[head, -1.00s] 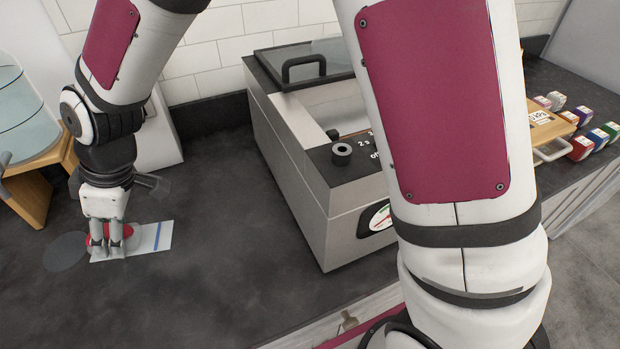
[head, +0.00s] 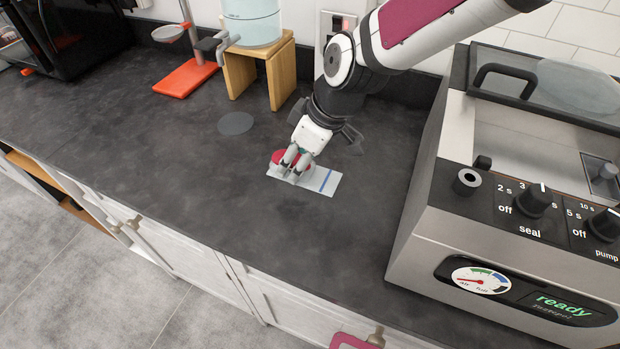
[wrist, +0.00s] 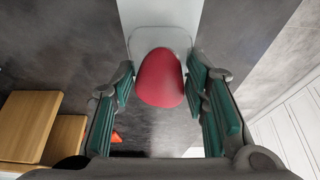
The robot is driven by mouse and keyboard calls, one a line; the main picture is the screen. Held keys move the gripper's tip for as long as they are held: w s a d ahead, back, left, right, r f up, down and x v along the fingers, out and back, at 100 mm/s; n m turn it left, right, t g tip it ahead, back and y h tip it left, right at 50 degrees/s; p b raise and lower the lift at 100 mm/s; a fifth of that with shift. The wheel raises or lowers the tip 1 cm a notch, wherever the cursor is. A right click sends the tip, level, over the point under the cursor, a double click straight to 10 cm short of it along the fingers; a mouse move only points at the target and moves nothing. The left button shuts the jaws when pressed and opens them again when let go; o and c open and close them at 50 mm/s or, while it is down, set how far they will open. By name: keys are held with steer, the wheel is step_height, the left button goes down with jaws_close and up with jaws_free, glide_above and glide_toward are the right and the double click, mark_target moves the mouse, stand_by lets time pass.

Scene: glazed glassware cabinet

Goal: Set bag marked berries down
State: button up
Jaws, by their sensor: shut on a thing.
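The bag is a flat, pale pouch (head: 313,179) with a red filling at one end and a blue stripe near the other. No marking on it is readable. It lies flat, at or just above the dark countertop (head: 190,190); I cannot tell whether it touches. My gripper (head: 290,173) points down and is shut on the bag at its red end. In the wrist view the red filling (wrist: 160,80) sits between my fingers (wrist: 160,88), with the pale part of the bag (wrist: 165,38) beyond it.
A vacuum sealer (head: 440,185) stands to the right, its display reading "ready". A dark disc (head: 236,123) lies on the counter left of the bag. Behind are a wooden stand (head: 240,72) with a pale blue vessel (head: 252,25) and a red-based stand (head: 185,78). The left front counter is clear.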

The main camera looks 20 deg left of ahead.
mark_target(292, 191)
steer(key=shift+f, duration=3.5)
steer(key=shift+f, duration=0.1)
steer(key=o, duration=1.2)
steer(key=v, duration=1.2)
steer(key=shift+r+p, duration=0.25)
steer(key=shift+p, duration=0.1)
